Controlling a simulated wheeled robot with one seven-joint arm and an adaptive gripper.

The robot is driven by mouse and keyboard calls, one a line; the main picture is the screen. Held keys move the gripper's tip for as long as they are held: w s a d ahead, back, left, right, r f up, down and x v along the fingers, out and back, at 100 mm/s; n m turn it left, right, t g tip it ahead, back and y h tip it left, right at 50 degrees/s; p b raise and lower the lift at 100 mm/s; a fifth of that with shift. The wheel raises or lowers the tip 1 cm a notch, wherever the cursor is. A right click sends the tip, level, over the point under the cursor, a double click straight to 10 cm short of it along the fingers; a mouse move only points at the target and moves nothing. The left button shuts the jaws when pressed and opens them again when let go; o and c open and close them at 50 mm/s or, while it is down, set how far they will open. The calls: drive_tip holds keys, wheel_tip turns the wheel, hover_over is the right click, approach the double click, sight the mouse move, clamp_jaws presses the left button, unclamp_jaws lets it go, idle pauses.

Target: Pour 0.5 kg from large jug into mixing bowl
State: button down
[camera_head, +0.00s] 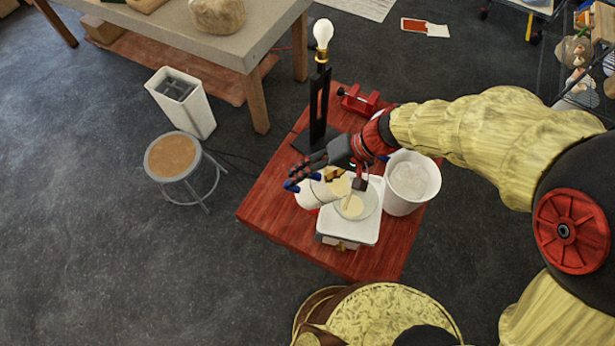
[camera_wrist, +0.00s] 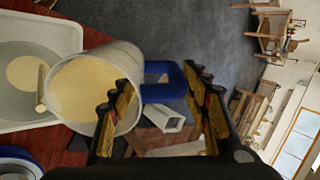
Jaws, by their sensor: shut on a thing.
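The large jug (camera_head: 312,194) is white with a blue handle (camera_wrist: 160,92) and lies strongly tilted, mouth toward the bowl. Cream-coloured contents show inside it in the wrist view (camera_wrist: 84,88). My gripper (camera_head: 308,176) is shut on the jug's handle; its fingers flank the handle in the wrist view (camera_wrist: 157,92). The mixing bowl (camera_head: 371,199) looks clear or pale grey and rests on a white scale (camera_head: 361,232). A round cream-coloured pool lies in the bowl (camera_wrist: 25,104). A short cream strand (camera_wrist: 41,90) shows between jug mouth and pool. The scale's reading is not legible.
On the red table (camera_head: 276,196), a white bucket (camera_head: 405,200) stands right of the scale. A lamp with a bulb (camera_head: 323,34) and a red vise (camera_head: 358,101) stand behind. A stool (camera_head: 173,157) and white bin (camera_head: 184,105) stand on the floor to the left.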

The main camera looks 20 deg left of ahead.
drive_tip(key=shift+w+d+r+g+y+b, duration=0.2)
drive_tip(key=shift+w+d+g+y+b, duration=0.2)
drive_tip(key=shift+y+b, duration=0.45)
drive_tip(key=shift+w+d+g+y+b, duration=0.1)
drive_tip(key=shift+d+g+y+b, duration=0.2)
drive_tip(key=shift+d+y+b, duration=0.3)
drive_tip(key=shift+w+d+f+g+y+b, duration=0.25)
drive_tip(key=shift+d+y+b, duration=0.15)
drive_tip(key=shift+y+b, duration=0.15)
drive_tip(key=shift+w+d+f+g+y+b, duration=0.1)
drive_tip(key=shift+w+d+g+y+b, duration=0.15)
drive_tip(key=shift+d+y+b, duration=0.25)
drive_tip(key=shift+w+d+f+g+y+b, duration=0.2)
drive_tip(key=shift+d+g+y+b, duration=0.1)
drive_tip(key=shift+b, duration=0.7)
drive_tip(key=shift+s+a+r, duration=0.1)
drive_tip(key=shift+r, duration=0.05)
